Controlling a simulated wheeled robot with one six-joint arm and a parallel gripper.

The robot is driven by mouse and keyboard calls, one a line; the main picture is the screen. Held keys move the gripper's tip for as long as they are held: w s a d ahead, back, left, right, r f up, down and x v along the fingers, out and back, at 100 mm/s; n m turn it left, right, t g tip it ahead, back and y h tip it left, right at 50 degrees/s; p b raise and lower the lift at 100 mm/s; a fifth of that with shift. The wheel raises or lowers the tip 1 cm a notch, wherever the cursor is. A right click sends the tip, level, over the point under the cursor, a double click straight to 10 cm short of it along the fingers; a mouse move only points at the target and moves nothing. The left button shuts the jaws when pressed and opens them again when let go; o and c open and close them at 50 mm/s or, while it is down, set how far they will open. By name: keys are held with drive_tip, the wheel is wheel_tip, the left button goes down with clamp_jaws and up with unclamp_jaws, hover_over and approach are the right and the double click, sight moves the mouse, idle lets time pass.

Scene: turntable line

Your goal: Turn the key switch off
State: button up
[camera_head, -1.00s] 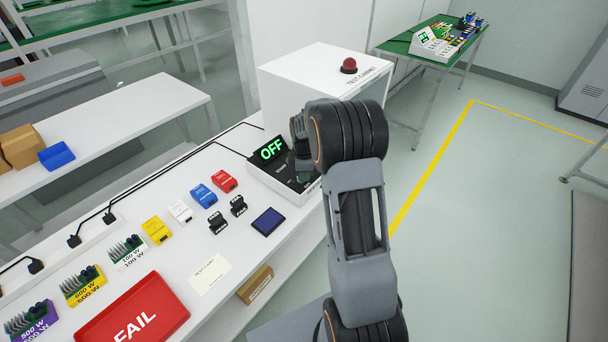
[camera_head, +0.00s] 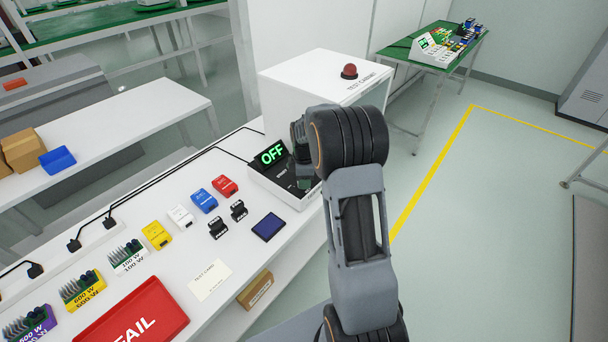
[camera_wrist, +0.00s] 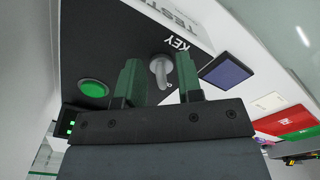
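The key switch (camera_wrist: 160,70) is a grey key standing on a black panel, beside the printed word KEY, in the wrist view. My gripper (camera_wrist: 159,76) has its two green fingers on either side of the key, with a narrow gap showing at each side. The control box (camera_head: 262,180) stands on the white bench in front of the test cabinet. Its display (camera_head: 271,153) reads OFF in green. In the head view my arm hides the key and most of the gripper.
A round green button (camera_wrist: 93,88) lies left of the fingers on the panel. A dark blue pad (camera_head: 268,224) is on the bench near the box. The white test cabinet (camera_head: 310,85) with a red dome stands behind. A red FAIL tray (camera_head: 135,318) lies at the front.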

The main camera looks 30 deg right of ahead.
wheel_tip(320, 180, up, 14)
idle(0.6)
drive_tip(key=shift+f, duration=0.1)
drive_tip(key=s+a+m+t, duration=0.1)
drive_tip(key=s+a+m, duration=0.4)
drive_tip(key=s, duration=0.6)
drive_tip(key=s+a+m+t, duration=0.2)
drive_tip(key=s+a+m, duration=0.4)
drive_tip(key=s+m, duration=0.2)
drive_tip(key=shift+s+a+t, duration=0.25)
drive_tip(key=shift+s+t, duration=0.05)
drive_tip(key=shift+s, duration=1.05)
